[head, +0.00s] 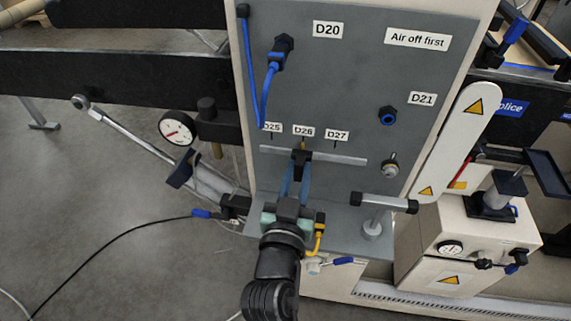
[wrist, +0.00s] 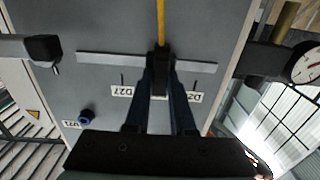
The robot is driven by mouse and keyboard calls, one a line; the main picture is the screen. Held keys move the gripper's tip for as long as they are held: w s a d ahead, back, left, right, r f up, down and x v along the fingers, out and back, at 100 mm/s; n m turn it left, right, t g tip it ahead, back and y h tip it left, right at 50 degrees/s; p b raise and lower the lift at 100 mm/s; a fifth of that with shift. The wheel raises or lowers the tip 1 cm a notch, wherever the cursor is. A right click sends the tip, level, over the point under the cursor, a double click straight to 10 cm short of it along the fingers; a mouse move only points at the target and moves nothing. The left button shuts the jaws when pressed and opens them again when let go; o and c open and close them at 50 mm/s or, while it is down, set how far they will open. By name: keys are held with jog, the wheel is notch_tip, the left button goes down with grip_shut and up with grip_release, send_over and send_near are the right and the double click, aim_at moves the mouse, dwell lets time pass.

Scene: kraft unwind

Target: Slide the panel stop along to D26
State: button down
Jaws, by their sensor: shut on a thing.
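The panel stop (head: 300,164) is a small black block on a pale horizontal rail (head: 345,158) across the grey panel. It sits below the D26 label (head: 303,130), between D25 (head: 271,127) and D27 (head: 337,135). My gripper (head: 298,174) is shut on the stop from the front, its bluish fingers on either side. In the wrist view, the stop (wrist: 160,82) shows between my fingertips, midway between the D27 label (wrist: 122,91) and a partly covered label (wrist: 195,97). A small yellow piece (head: 303,145) shows above the stop.
A blue hose (head: 250,70) hangs at the panel's upper left. A blue port (head: 387,116) and a knob (head: 391,168) are to the right. A black-ended bar (head: 384,202) juts out at lower right. A gauge (head: 177,128) stands left of the panel.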

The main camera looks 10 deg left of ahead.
jog(key=c, duration=0.8)
grip_release()
jog(key=shift+o, duration=0.2)
jog(key=s+b, duration=0.2)
jog(key=s, duration=1.1)
